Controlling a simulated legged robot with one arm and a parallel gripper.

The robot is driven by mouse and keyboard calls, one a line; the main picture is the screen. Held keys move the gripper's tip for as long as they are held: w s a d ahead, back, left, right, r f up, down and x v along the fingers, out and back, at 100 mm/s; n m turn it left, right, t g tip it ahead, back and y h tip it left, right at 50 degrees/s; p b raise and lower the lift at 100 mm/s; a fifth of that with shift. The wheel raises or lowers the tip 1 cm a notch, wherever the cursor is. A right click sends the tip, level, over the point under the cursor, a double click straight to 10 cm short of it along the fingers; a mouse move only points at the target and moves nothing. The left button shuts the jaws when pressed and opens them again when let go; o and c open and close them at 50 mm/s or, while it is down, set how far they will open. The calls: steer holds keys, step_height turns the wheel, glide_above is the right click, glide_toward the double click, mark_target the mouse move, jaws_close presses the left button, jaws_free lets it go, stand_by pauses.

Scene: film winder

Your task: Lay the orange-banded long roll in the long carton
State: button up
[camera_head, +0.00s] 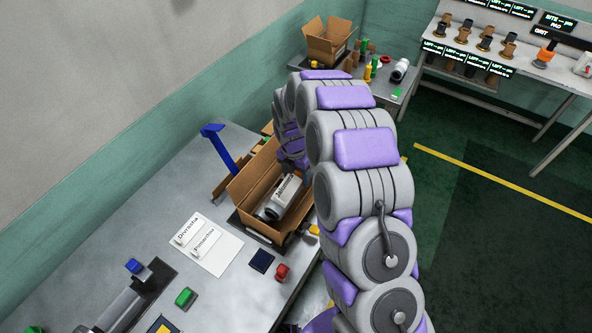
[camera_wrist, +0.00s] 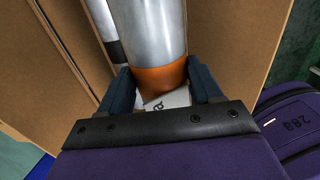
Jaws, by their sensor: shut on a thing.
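My gripper (camera_wrist: 155,92) is shut on the orange-banded long roll (camera_wrist: 150,35), a silver cylinder with its orange band (camera_wrist: 160,78) right between the fingers. A white label with dark print shows just below the band. The long carton (camera_head: 243,185) is open on the left bench in the head view, and its brown cardboard walls (camera_wrist: 225,40) stand around the roll in the wrist view. A pale roll with a dark end (camera_head: 283,195) lies in the carton; I cannot tell if it is the held one.
Another silver roll with a black band (camera_wrist: 115,50) lies left of the held roll. A blue upright bracket (camera_head: 218,148) stands behind the carton.

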mark_target(296, 175)
steer(key=shift+f, duration=1.75)
steer(key=o, duration=1.7)
steer(key=shift+a, duration=0.1)
steer(key=c, duration=0.3)
